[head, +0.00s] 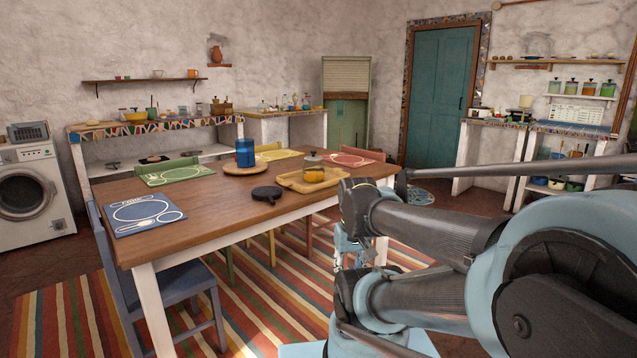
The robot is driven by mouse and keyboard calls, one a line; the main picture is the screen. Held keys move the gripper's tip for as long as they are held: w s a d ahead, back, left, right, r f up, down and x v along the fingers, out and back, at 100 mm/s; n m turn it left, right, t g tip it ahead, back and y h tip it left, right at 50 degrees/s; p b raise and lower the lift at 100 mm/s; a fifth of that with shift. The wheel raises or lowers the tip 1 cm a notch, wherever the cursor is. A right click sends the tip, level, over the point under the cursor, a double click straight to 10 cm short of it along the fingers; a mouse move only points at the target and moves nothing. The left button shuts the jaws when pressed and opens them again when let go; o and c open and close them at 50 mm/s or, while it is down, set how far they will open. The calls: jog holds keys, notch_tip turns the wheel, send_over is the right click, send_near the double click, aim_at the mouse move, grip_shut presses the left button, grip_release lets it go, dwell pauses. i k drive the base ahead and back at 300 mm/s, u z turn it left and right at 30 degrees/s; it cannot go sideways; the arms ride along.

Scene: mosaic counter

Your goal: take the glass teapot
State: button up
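What looks like the glass teapot (314,173) stands on a wooden tray (292,184) at the right part of the dining table. It is small, clear, with orange-yellow contents and a dark lid on top. My arm fills the right foreground, and its dark elbow is just right of the tray in the picture. A pale blue metallic part that appears to be my gripper (350,250) hangs below the elbow, beside the table's right side, partly hidden by my arm. It is apart from the teapot. Its fingers are too small and covered to tell open from shut.
The wooden table (215,200) also holds a blue canister (245,152) on a round yellow board, a black round pan or trivet (267,193) and several coloured placemats. Chairs, including a blue one (170,285), stand around it. Counters with many items line the walls.

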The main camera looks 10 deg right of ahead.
aim_at(313, 173)
jog(key=u, duration=0.05)
jog(key=k, duration=0.6)
jog(key=z, duration=0.9)
jog(key=i, duration=2)
jog(key=u, duration=0.35)
